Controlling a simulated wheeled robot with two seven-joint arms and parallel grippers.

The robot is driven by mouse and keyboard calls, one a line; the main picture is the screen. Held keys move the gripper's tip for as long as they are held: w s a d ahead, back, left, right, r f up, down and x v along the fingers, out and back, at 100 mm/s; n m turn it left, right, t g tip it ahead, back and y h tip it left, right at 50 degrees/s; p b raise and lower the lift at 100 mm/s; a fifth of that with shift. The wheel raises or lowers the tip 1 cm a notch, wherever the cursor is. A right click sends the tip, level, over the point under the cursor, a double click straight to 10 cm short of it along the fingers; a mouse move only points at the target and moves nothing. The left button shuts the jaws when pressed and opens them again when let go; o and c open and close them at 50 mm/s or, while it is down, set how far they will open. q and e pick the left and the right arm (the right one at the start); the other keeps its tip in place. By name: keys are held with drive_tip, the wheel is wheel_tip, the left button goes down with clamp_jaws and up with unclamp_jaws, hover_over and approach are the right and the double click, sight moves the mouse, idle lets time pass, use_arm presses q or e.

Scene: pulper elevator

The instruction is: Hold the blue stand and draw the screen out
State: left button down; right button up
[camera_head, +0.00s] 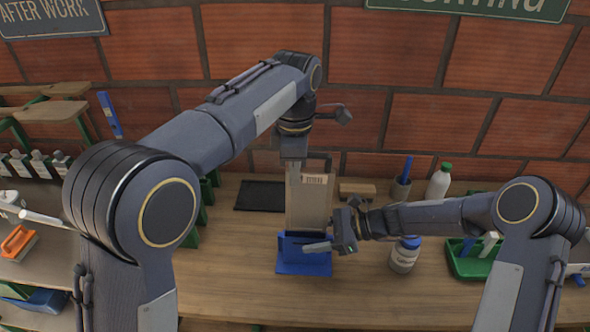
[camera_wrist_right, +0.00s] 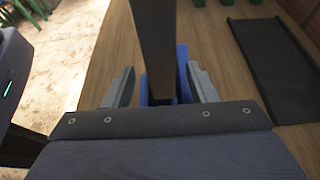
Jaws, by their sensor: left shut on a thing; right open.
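The blue stand (camera_head: 303,264) sits on the wooden bench, and the upright grey-brown screen (camera_head: 309,205) rises from it. My left gripper (camera_head: 293,168) comes down from above and is shut on the screen's top edge, at its left part. My right gripper (camera_head: 318,246) is open at the stand's right front. In the right wrist view its two fingers (camera_wrist_right: 162,85) lie on either side of the blue stand (camera_wrist_right: 183,72), apart from each other. The screen (camera_wrist_right: 155,45) stands edge-on between them there. Whether the fingers touch the stand, I cannot tell.
A dark mat (camera_head: 260,196) lies left of the screen. A white bottle with a blue lid (camera_head: 404,255) stands just right of my right gripper. The bench front is clear.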

drive_tip(key=v, duration=1.1)
drive_tip(key=shift+d, duration=0.2)
use_arm(q)
drive_tip(key=shift+r, duration=0.1)
use_arm(e)
drive_tip(key=shift+r, duration=0.2)
use_arm(q)
wheel_tip(320, 180, up, 5)
drive_tip(key=p, duration=0.5)
use_arm(e)
wheel_tip(320, 180, up, 5)
use_arm(q)
drive_tip(key=shift+s, duration=0.35)
drive_tip(key=s+b, duration=0.8)
drive_tip(key=s, duration=1.9)
drive_tip(key=shift+s, duration=0.15)
use_arm(e)
wheel_tip(320, 180, down, 8)
drive_tip(key=shift+f, duration=0.2)
use_arm(q)
drive_tip(key=shift+s, duration=0.1)
use_arm(e)
drive_tip(key=shift+s, duration=0.1)
